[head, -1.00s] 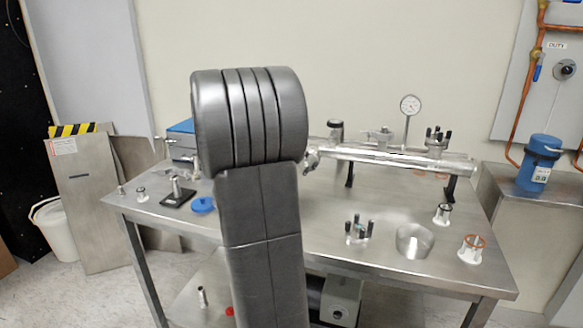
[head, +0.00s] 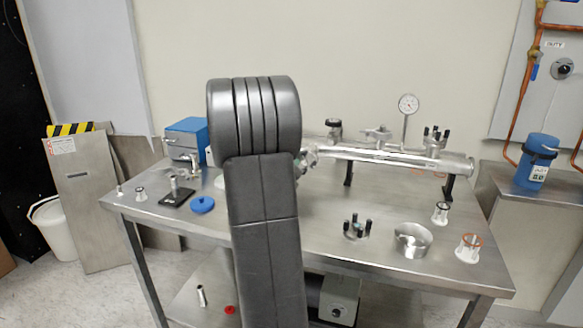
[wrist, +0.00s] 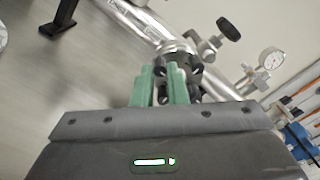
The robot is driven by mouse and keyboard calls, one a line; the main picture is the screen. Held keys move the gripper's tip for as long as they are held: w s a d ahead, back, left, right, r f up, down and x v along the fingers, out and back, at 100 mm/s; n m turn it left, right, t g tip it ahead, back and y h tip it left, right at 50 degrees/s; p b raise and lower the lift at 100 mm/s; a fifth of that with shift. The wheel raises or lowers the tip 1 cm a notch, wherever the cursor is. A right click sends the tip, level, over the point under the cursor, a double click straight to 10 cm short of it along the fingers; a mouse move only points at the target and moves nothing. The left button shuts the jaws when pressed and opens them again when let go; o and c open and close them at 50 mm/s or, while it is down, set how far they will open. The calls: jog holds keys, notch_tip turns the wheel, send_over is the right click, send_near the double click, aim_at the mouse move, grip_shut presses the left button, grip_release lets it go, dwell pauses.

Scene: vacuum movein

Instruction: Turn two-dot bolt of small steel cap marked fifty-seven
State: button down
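A small steel cap (wrist: 178,58) with dark knob-like bolts sits on the end of the steel tube, just beyond my fingers in the wrist view. In the head view the cap end (head: 306,160) shows just right of my arm, which hides part of it. I cannot read any number or dots. My gripper (wrist: 162,86) has two green fingers standing apart, pointing at the cap. A dark bolt end (wrist: 163,93) shows in the gap between them; I cannot tell whether they touch it. In the head view my own arm hides the gripper.
The steel tube (head: 390,156) lies on black stands on the table (head: 290,230), with a gauge (head: 408,104) and a black-knobbed valve (wrist: 228,28) on it. A loose knobbed flange (head: 356,229), a steel ring (head: 413,240) and small fittings stand in front. A blue box (head: 187,135) is behind left.

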jog(key=shift+n, duration=0.4)
jog(key=shift+r+n+p, duration=0.1)
jog(key=shift+n+p, duration=0.65)
jog(key=shift+n, duration=5.85)
jog(key=c, duration=1.4)
grip_release()
jog(key=shift+c, duration=0.2)
jog(key=v, duration=1.4)
jog(key=shift+r, duration=0.2)
